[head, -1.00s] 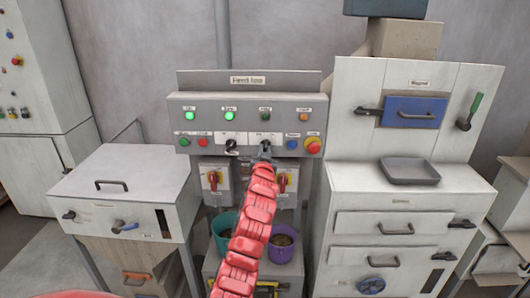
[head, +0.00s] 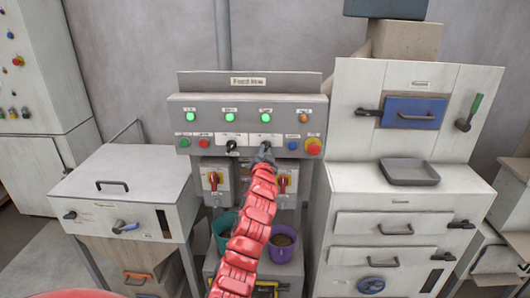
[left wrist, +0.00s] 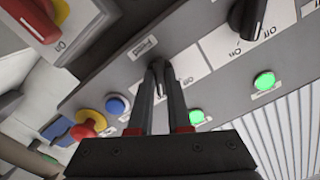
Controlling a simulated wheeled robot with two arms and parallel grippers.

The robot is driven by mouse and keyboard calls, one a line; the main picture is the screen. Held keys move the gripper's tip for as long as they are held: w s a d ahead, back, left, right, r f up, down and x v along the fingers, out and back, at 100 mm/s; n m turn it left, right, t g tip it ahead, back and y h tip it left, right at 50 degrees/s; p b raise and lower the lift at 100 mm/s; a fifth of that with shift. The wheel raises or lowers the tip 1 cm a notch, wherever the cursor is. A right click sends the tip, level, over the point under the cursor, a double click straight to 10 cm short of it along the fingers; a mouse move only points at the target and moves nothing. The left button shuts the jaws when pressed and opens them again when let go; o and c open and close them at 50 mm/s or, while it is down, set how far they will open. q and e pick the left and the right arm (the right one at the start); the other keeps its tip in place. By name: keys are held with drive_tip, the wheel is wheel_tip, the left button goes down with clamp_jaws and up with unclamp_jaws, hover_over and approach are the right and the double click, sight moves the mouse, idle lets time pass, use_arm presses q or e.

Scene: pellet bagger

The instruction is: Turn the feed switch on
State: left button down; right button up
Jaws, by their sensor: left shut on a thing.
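The feed switch (left wrist: 158,68) is a dark rotary knob on a white plate, beside a "Feed" label in the left wrist view. My left gripper (left wrist: 157,72) is shut on the knob, one finger on each side. In the head view my left gripper (head: 264,150) reaches the right-hand black switch on the grey control panel (head: 180,138) and mostly hides it. The lamp (head: 265,114) above that switch glows green. My right gripper is not in view.
A second black switch (head: 231,145) sits just left. Blue (head: 292,145) and red-and-yellow (head: 313,147) buttons sit close on the right.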

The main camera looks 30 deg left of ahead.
use_arm(q)
drive_tip(key=shift+f, duration=0.15)
drive_tip(key=c, duration=0.9)
unclamp_jaws()
drive_tip(key=shift+o, duration=0.2)
drive_tip(key=shift+s+d, duration=0.1)
drive_tip(key=shift+s, duration=0.05)
drive_tip(key=b+v, duration=0.5)
drive_tip(key=v, duration=1.2)
